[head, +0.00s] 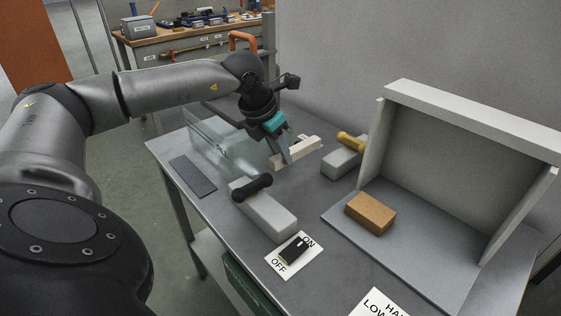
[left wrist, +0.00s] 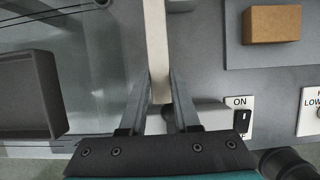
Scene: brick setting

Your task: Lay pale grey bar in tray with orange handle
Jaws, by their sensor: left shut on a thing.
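The pale bar (head: 303,146) looks cream to pale grey and lies low over the table near its back edge. My left gripper (head: 284,154) is shut on it. In the left wrist view the bar (left wrist: 157,48) runs up and away from between the fingers (left wrist: 159,92). A dark grey tray (left wrist: 28,95) shows at the left of that view, apart from the bar. An orange handle (head: 243,38) rises behind my arm in the head view; my arm hides what it joins. My right gripper is not in view.
A clear panel (head: 222,148) stands left of my gripper. A block with a black handle (head: 266,210) lies in front, one with a yellow handle (head: 343,160) to the right. A brown brick (head: 370,213) sits in a grey open-fronted housing (head: 470,130). A switch (head: 294,250) is near the front.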

